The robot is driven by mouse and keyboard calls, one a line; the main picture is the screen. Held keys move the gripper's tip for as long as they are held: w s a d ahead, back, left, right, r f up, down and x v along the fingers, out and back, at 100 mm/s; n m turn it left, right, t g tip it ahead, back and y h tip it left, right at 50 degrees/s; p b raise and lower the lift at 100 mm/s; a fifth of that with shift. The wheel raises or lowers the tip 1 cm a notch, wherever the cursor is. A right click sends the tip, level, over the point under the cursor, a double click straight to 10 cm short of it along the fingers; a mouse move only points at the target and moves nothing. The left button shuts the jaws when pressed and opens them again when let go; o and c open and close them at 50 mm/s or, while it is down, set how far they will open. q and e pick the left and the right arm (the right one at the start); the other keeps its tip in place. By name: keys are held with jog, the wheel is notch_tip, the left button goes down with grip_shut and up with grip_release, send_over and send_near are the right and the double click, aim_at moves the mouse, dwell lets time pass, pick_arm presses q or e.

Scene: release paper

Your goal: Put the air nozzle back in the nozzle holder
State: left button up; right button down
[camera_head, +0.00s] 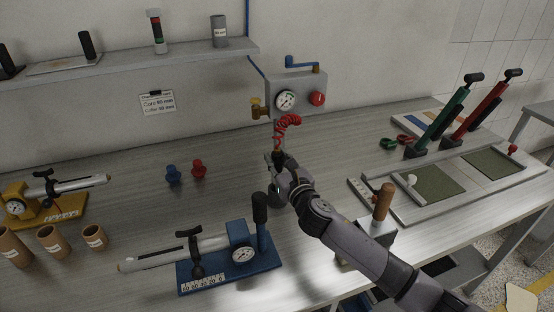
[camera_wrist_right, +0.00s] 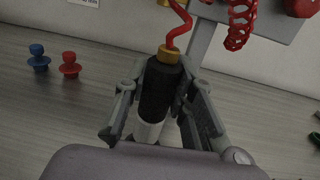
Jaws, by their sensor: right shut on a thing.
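The air nozzle (camera_wrist_right: 158,92) has a black body with a brass collar, and a red coiled hose runs up from it. My right gripper (camera_wrist_right: 160,118) is shut around the black body, with one finger on each side. Pale parts show below the black body between the fingers. In the head view my right gripper (camera_head: 279,172) is over the bench, below the wall-side air panel (camera_head: 297,92), and hides most of the nozzle. I cannot clearly make out the nozzle holder; the area under the gripper is largely hidden. My left gripper is not in view.
A blue knob (camera_head: 173,174) and a red knob (camera_head: 198,169) stand left of the gripper. A blue gauge fixture (camera_head: 212,262) is in front. A block with a wooden handle (camera_head: 383,203) is to the right. Bare bench lies between the knobs and gripper.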

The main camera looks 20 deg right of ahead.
jog(key=shift+f+b, duration=2.1)
jog(key=shift+f, duration=0.95)
jog(key=c, duration=1.3)
grip_release()
jog(key=s, duration=0.8)
jog(key=s+d, duration=0.1)
jog(key=s, duration=0.3)
jog(key=shift+d, duration=0.1)
jog(key=shift+r, duration=0.1)
